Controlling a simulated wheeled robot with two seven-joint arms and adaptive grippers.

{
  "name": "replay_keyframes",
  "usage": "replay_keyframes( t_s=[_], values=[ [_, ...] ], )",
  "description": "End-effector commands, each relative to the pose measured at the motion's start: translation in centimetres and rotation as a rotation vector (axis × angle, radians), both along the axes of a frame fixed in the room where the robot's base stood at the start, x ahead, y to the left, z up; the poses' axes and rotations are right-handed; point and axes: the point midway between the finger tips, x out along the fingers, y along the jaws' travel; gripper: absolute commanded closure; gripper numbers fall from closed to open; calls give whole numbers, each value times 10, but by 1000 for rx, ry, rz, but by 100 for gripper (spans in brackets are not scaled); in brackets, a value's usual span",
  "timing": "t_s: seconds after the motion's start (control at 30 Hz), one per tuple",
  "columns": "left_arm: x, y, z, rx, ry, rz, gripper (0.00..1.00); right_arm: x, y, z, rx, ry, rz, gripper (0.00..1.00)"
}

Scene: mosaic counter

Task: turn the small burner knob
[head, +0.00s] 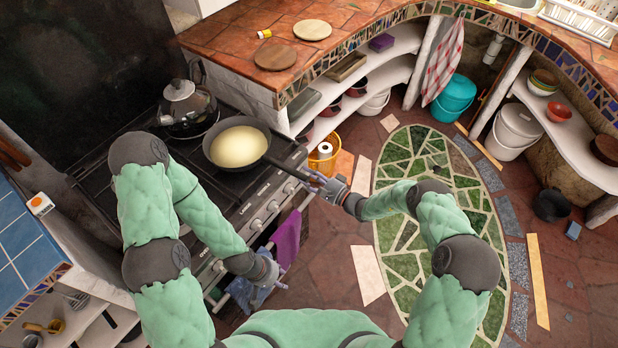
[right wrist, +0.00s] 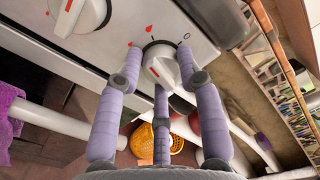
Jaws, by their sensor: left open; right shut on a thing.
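The burner knob (right wrist: 160,65) is a round white dial at the right end of the stove's front panel, in the right wrist view. A small red flame mark and a 0 are printed above it. The fingers of my right gripper (right wrist: 163,84) are closed around this knob from several sides. In the head view my right gripper (head: 318,182) is at the stove's right front corner, and its knob is hidden there. My left gripper (head: 266,282) is open and empty, low in front of the stove, near the hanging towels.
A pan (head: 212,158) with pale batter sits on the stove, its handle reaching over the front edge near my right gripper. A kettle (head: 184,112) stands behind it. A purple towel (head: 287,238) hangs at the front. A yellow basket (head: 322,160) stands on the floor.

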Motion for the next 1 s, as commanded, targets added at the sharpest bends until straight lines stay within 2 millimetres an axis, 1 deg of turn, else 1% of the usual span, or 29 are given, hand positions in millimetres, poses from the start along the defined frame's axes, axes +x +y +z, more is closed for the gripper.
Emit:
replay_keyframes(
  t_s=[0.03, 0.2, 0.5, 0.7, 1.0],
  values=[
    [0, 0, -3, 0, 0, 0, 59, 2, 1, 4, -22, -47, 3, 95],
    [0, 0, -8, 0, 0, 0, 59, 1, 2, 3, -106, -162, 5, 97],
    [0, 0, -14, 0, 0, 0, 59, 0, 3, 1, -215, -308, 6, 97],
    [0, 0, -16, 0, 0, 0, 59, -2, 4, 0, -251, -355, 9, 97],
    [0, 0, -17, 0, 0, 0, 59, -4, 5, -2, -266, -372, 11, 97]
  ],
)
